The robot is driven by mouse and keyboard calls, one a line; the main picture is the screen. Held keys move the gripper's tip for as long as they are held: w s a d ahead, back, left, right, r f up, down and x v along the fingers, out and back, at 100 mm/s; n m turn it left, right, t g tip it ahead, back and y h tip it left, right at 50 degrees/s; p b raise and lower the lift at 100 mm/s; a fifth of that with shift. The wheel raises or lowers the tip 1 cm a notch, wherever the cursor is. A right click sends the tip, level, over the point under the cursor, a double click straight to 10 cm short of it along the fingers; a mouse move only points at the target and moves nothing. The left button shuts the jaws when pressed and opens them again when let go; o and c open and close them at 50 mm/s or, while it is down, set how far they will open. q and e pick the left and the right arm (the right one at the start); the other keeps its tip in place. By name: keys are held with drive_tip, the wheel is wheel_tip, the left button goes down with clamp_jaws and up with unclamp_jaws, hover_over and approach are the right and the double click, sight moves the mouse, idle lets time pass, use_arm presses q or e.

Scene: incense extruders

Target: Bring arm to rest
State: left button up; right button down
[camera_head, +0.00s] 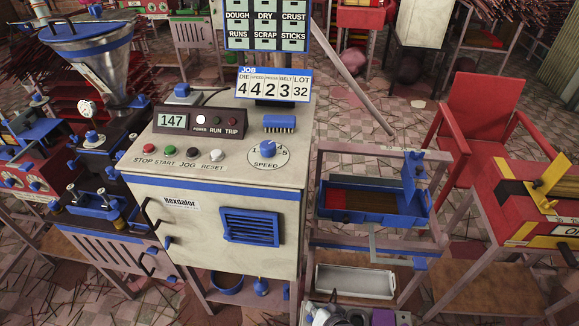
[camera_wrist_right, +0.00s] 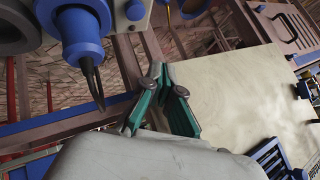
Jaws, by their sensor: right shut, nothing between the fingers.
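My right gripper (camera_head: 325,314) shows only in part at the bottom edge of the head view, in front of the extruder cabinet's lower right side. In the right wrist view my right gripper (camera_wrist_right: 163,85) shows its teal fingers drawn together with nothing between them. A pale panel (camera_wrist_right: 235,95) lies behind and to the right of the fingers there. My left gripper is not in either view.
The white control cabinet (camera_head: 210,230) stands at centre. A blue tray (camera_head: 375,203) sits on a rack to its right, above a white bin (camera_head: 355,281). A red chair (camera_head: 478,115) and red table stand further right. A blue nozzle-like part (camera_wrist_right: 82,30) is near the fingers.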

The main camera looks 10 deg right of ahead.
drive_tip(key=s+d+r+n+g+h, duration=0.2)
drive_tip(key=s+d+r+n+g, duration=0.15)
drive_tip(key=s+r, duration=0.45)
drive_tip(key=s+d+r+n+g+h, duration=0.15)
drive_tip(key=s+d+r+n, duration=0.3)
drive_tip(key=r, duration=0.55)
wheel_tip(320, 180, down, 24)
drive_tip(key=s+g, duration=0.1)
drive_tip(key=s+d+f, duration=0.1)
drive_tip(key=s+f, duration=0.8)
drive_tip(key=s+d+f+g, duration=0.1)
drive_tip(key=s+d+f, duration=0.1)
drive_tip(key=s+f, duration=0.6)
drive_tip(key=shift+s+d+f+m+g, duration=0.3)
drive_tip(key=shift+s+f, duration=0.1)
drive_tip(key=shift+f, duration=0.05)
